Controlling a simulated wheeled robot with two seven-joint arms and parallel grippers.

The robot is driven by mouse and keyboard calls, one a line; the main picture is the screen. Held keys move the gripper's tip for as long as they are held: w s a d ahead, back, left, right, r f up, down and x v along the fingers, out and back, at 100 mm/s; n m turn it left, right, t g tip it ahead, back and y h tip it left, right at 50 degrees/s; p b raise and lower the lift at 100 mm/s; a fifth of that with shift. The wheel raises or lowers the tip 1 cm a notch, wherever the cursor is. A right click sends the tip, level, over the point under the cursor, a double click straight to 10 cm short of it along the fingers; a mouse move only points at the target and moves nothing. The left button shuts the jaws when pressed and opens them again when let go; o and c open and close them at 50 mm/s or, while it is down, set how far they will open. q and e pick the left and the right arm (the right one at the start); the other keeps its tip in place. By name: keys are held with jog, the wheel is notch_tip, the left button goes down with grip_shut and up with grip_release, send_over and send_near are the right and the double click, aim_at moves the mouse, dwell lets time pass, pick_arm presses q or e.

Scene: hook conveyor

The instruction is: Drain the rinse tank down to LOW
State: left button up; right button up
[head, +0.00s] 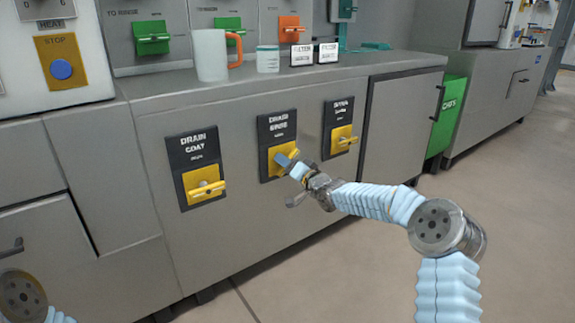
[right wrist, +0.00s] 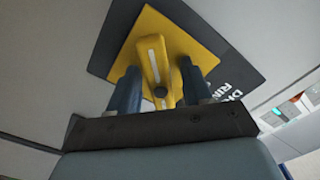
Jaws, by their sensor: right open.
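The middle drain valve, labelled DRAIN RINSE, has a black plate (head: 277,123) and a yellow handle (head: 290,149) on the cabinet front. My right gripper (head: 288,163) is at this handle and hides part of it in the head view. In the right wrist view the yellow handle (right wrist: 153,60) stands between the two dark fingers of my right gripper (right wrist: 160,88). The fingers are apart, one on each side of the handle; I cannot tell whether either touches it. My left gripper is not in view. No rinse tank level shows.
The DRAIN COAT valve (head: 205,187) is to the left, another drain valve (head: 341,139) close by on the right. A mug (head: 211,55), a small jar (head: 268,60) and two cards (head: 302,55) stand on the counter. The floor in front is clear.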

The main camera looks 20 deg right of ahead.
grip_shut()
jog(key=shift+r+m+p, duration=0.1)
jog(key=shift+m+p, duration=0.7)
jog(key=shift+p, duration=0.25)
jog(key=shift+m+p, duration=0.7)
jog(key=shift+m, duration=2.7)
grip_release()
